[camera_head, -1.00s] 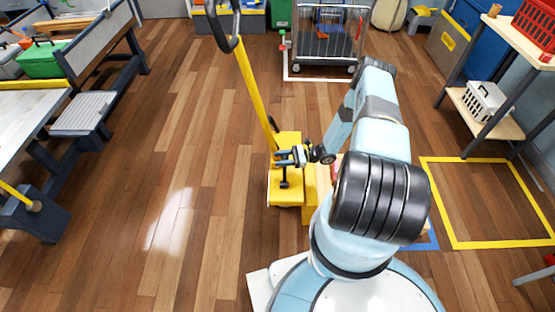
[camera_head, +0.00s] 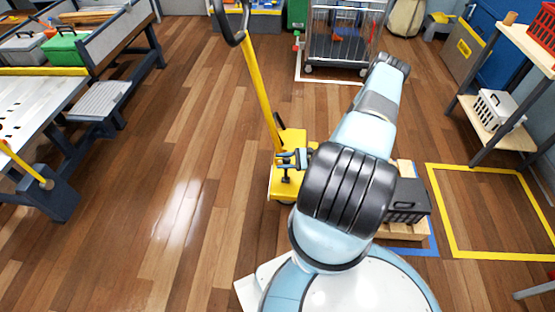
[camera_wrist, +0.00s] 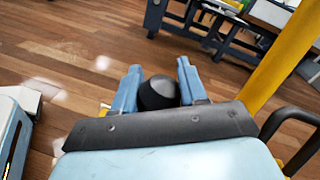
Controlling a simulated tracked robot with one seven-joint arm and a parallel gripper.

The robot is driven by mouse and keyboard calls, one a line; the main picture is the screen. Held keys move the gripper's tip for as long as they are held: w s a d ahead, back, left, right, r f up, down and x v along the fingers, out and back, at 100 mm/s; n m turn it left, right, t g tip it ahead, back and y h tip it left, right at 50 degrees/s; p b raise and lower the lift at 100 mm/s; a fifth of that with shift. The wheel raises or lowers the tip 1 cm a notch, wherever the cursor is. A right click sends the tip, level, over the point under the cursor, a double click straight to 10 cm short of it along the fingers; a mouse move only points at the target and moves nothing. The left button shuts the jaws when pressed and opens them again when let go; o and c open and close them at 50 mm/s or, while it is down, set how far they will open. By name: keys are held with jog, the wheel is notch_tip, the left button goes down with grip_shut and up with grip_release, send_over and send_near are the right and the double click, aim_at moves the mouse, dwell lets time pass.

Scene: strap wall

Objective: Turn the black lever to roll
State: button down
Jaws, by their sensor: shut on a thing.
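The black lever's round knob (camera_wrist: 158,93) sits between the two light-blue fingers of my gripper (camera_wrist: 157,85) in the wrist view; the rest of the lever is hidden below it. In the head view my gripper (camera_head: 291,158) is at the yellow base of a pallet truck (camera_head: 283,190), beside its tilted yellow pole (camera_head: 262,90). The fingers are shut on the knob. Any roll marking is too small to see or hidden.
A yellow floor outline (camera_head: 450,230) lies further right. A wire cage cart (camera_head: 342,35) is at the back. Open wooden floor lies left.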

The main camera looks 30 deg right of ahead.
jog(key=shift+s+a, duration=0.35)
jog(key=shift+a, duration=0.05)
jog(key=c, duration=0.6)
grip_release()
jog(key=shift+s+d, duration=0.1)
jog(key=shift+s+d, duration=0.1)
jog(key=shift+d, duration=0.2)
jog(key=v, duration=1.3)
